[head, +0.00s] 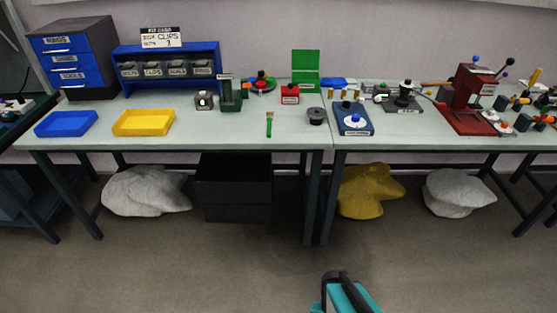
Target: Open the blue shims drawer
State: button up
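A dark grey cabinet (102,45) with three blue drawer fronts stands at the far left of the bench, against the wall. The middle drawer (64,60) carries a small label that seems to read shims, though the print is tiny. All three drawers look shut, with pale handles on their fronts. My gripper (336,278), black and teal, shows at the bottom edge, right of the middle. It is over the floor in front of the bench, far from the cabinet and touching nothing visible. Its fingers are too unclear to tell open from shut.
A blue tray (66,124) and a yellow tray (143,123) lie in front of the cabinet. A blue bin rack (170,62) stands right beside it. A red press (468,100) is at the right. The floor (200,265) before the bench is clear.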

aim_at(81, 61)
jog(key=u, duration=4.45)
jog(key=i, duration=0.1)
jog(key=z, duration=3.05)
jog(key=i, duration=1.75)
jog(key=u, duration=0.9)
jog(key=i, duration=0.5)
jog(key=u, duration=0.15)
